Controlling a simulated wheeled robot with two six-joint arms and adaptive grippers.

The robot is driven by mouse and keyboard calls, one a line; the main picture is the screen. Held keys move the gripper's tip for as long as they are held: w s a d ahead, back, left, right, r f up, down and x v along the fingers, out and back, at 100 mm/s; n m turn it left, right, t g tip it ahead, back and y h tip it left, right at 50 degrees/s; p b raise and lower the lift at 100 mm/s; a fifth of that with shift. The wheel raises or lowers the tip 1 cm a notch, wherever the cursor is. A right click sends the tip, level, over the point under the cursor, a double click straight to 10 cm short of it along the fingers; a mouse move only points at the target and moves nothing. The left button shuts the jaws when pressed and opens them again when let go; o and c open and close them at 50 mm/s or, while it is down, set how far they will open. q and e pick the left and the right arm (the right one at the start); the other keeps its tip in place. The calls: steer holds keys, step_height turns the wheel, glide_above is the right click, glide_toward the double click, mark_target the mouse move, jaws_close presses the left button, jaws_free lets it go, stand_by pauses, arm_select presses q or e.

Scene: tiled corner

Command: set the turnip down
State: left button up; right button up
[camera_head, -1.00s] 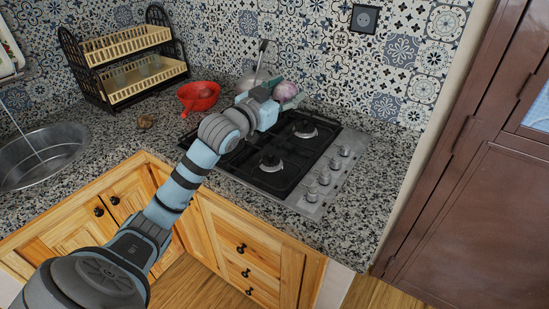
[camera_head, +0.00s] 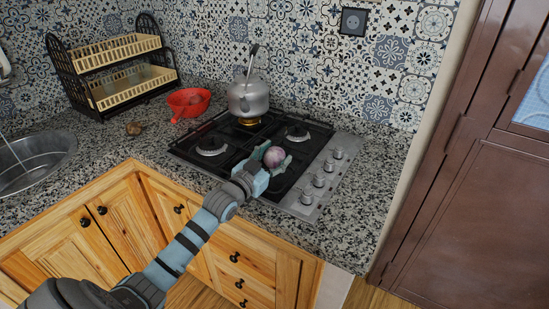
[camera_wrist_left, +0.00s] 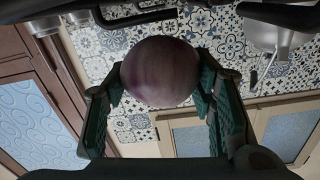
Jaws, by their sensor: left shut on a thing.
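In the left wrist view the turnip (camera_wrist_left: 160,72) sits between the two dark green fingers of my left gripper (camera_wrist_left: 160,90). I cannot tell from the head view how far the turnip is above the stove (camera_head: 300,205). My right gripper is not in view.
A metal kettle (camera_head: 248,98) stands on the rear burner. A red colander (camera_head: 189,102), a small brown item (camera_head: 135,128), a two-tier dish rack (camera_head: 118,92) and a sink (camera_head: 38,160) are to the left. Speckled counter (camera_head: 345,225) is clear right of the stove.

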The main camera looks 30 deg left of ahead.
arm_select(q)
steer(key=shift+f+b, duration=0.45)
steer(key=shift+f, duration=0.2)
steer(key=o, duration=1.3)
steer(key=shift+c, duration=0.2)
steer(key=shift+r, duration=0.1)
